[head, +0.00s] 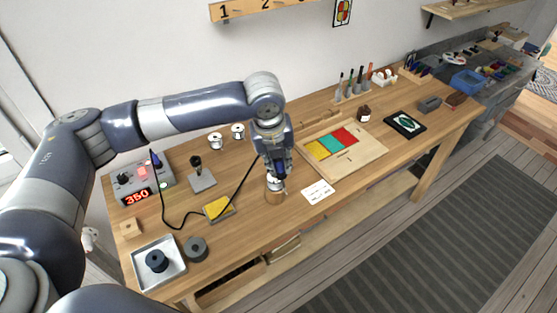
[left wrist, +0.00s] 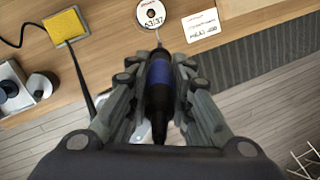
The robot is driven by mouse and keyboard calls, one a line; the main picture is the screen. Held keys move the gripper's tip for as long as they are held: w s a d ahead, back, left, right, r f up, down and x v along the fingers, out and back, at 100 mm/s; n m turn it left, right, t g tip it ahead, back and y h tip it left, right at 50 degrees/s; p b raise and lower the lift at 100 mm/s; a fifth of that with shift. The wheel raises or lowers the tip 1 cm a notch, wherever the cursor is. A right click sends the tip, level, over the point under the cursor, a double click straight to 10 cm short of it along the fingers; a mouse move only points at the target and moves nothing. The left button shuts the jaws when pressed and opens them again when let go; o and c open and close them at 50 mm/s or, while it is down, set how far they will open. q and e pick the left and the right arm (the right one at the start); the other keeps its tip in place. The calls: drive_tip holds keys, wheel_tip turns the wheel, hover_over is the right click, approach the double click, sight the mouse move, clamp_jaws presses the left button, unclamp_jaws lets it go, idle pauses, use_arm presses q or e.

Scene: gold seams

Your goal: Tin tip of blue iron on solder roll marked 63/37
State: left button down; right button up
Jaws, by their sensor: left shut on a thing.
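My left gripper (head: 277,165) is shut around the blue iron (left wrist: 160,77), a dark handle with a blue band. It also shows between the fingers in the left wrist view (left wrist: 160,110). The iron's thin metal tip (left wrist: 162,42) points at the solder roll marked 63/37 (left wrist: 151,13). My right gripper is not in view.
The iron's black cord (head: 163,205) runs to the station showing 350 (head: 137,197). An iron stand (head: 202,182), yellow sponge (head: 218,207) and white card (head: 318,192) are nearby. Two other rolls (head: 215,141) (head: 237,131) stand behind. A colored tray (head: 365,158) lies right.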

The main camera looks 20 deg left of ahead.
use_arm(q)
drive_tip(key=shift+r+p, duration=1.95)
drive_tip(key=shift+p, duration=0.1)
drive_tip(key=shift+r, duration=0.85)
